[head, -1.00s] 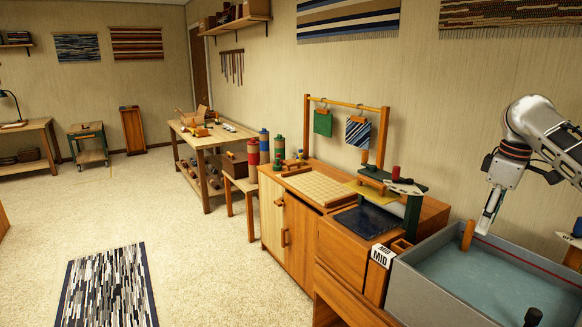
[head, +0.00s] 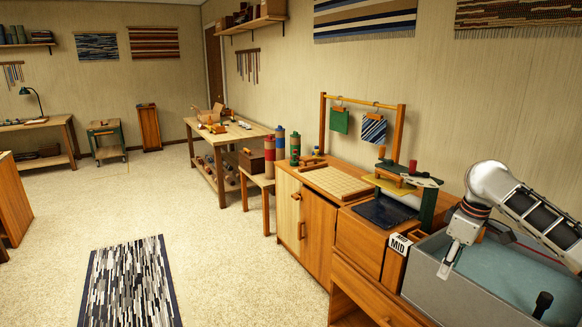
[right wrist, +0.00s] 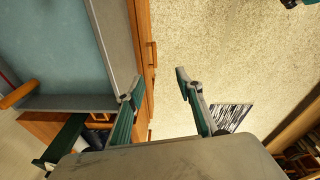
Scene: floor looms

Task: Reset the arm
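My right arm (head: 520,205) comes in from the right edge in the head view, white and dark grey. Its right gripper (head: 446,268) points down over the near-left rim of a grey tub (head: 455,300). In the right wrist view the two green-and-grey fingers of the right gripper (right wrist: 160,85) stand wide apart with nothing between them. Carpet and the tub (right wrist: 112,45) show beyond them. My left gripper is in neither view.
A wooden cabinet (head: 305,225) with a pegged board (head: 335,182) stands left of the tub. A dark blue pad (head: 385,212) and a green-framed press (head: 428,205) sit beside it. The carpet (head: 215,275) is open, with a striped rug (head: 130,285).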

